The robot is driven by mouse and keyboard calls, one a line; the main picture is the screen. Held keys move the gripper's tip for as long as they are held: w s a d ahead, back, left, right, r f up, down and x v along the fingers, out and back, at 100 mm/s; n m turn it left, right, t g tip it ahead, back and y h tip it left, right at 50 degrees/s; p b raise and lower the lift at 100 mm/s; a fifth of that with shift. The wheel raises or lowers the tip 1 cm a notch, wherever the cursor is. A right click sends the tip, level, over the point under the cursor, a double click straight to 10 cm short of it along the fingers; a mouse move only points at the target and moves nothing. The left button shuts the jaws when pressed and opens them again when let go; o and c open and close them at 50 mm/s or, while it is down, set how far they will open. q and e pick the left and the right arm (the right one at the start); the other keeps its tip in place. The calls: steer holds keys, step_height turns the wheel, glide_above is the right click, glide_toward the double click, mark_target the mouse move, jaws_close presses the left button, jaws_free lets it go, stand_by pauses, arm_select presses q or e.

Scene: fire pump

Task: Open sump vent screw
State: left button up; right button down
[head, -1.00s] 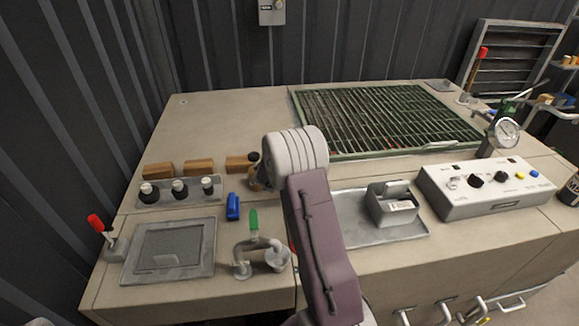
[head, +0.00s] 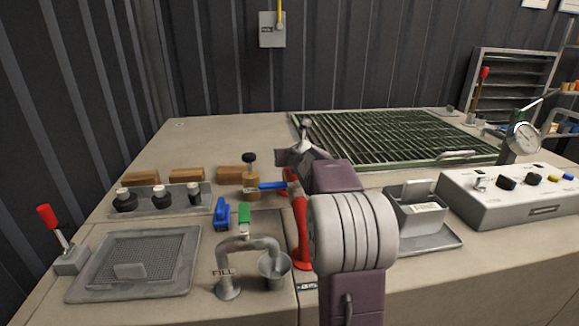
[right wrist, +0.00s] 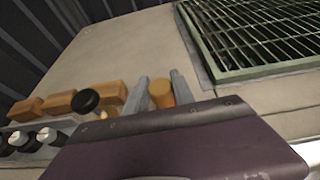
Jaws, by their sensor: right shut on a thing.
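My right gripper (right wrist: 159,95) is shut on an orange-brown cylinder (right wrist: 161,94), which stands between its two grey fingers in the right wrist view. I cannot tell whether this cylinder is the sump vent screw. In the head view my right gripper (head: 304,132) shows small beyond my wrist, and the held cylinder is hidden. A black round knob on a brass fitting (head: 250,178) stands left of the gripper, apart from it. The knob also shows in the right wrist view (right wrist: 86,100). My left gripper is not in view.
A grey fill pipe (head: 247,245) stands in front. A green grating (head: 410,140) is behind, a control box (head: 510,195) at right. The back-left tabletop is clear.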

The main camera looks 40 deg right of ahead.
mark_target(294, 178)
steer(key=shift+r, duration=0.2)
steer(key=c, duration=1.1)
jaws_free()
steer(key=shift+f, duration=0.1)
steer(key=p+v, duration=0.1)
steer(key=v, duration=0.7)
steer(key=shift+p, duration=0.3)
steer(key=shift+s+a+r, duration=0.25)
steer(key=shift+s, duration=0.2)
steer(key=shift+f, duration=0.15)
